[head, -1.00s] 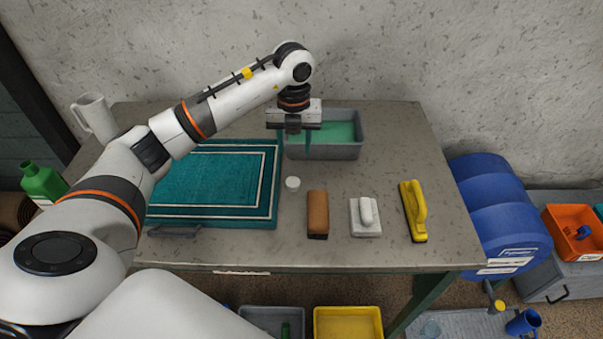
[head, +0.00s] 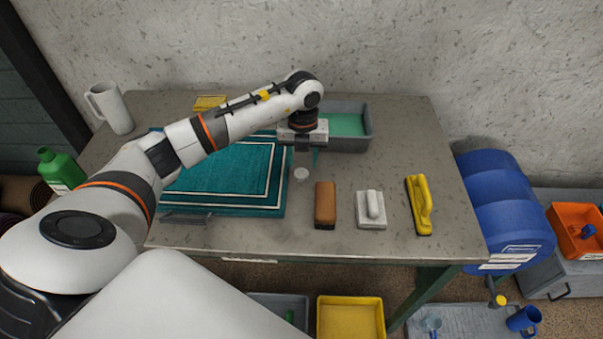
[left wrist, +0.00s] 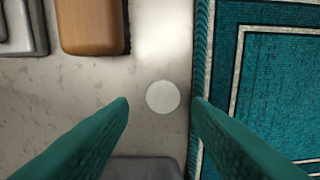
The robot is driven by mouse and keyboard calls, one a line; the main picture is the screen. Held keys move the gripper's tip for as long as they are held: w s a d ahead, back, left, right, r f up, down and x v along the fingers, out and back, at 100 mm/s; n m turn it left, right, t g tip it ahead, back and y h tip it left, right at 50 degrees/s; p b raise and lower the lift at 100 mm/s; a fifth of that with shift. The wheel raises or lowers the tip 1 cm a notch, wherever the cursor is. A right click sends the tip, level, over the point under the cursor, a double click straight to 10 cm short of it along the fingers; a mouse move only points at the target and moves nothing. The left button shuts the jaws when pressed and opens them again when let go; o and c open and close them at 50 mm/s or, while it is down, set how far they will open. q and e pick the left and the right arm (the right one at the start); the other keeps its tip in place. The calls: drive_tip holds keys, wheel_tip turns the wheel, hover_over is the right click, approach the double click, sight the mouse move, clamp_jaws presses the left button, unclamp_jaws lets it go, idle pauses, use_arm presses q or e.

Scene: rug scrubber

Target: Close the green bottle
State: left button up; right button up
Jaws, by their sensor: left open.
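The green bottle (head: 60,170) with a white label stands at the far left of the head view, partly behind my left arm. Its narrow neck is bare green. A small round white cap (head: 301,175) lies on the table between the teal rug and the brown brush. My left gripper (head: 303,154) is open and empty, pointing down just above and behind the cap in the head view. In the left wrist view the cap (left wrist: 163,97) lies between the two green fingers, apart from both. My right gripper is not in view.
The teal rug (head: 225,180) lies left of the cap. A brown brush (head: 325,205), a white scrubber (head: 371,209) and a yellow brush (head: 418,205) stand to the right. A grey tub (head: 350,145) with green contents is behind. A white jug (head: 110,108) stands back left.

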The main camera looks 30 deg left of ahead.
sight(301, 173)
use_arm(q)
drive_tip(key=shift+f+p, duration=0.3)
drive_tip(key=f, duration=0.2)
drive_tip(key=f+p, duration=0.1)
drive_tip(key=shift+a+f, duration=0.25)
drive_tip(key=shift+f, duration=0.55)
drive_tip(key=c, duration=0.8)
drive_tip(key=shift+r, duration=0.1)
wheel_tip(301, 173, up, 10)
drive_tip(key=b, duration=0.1)
drive_tip(key=shift+b, duration=0.4)
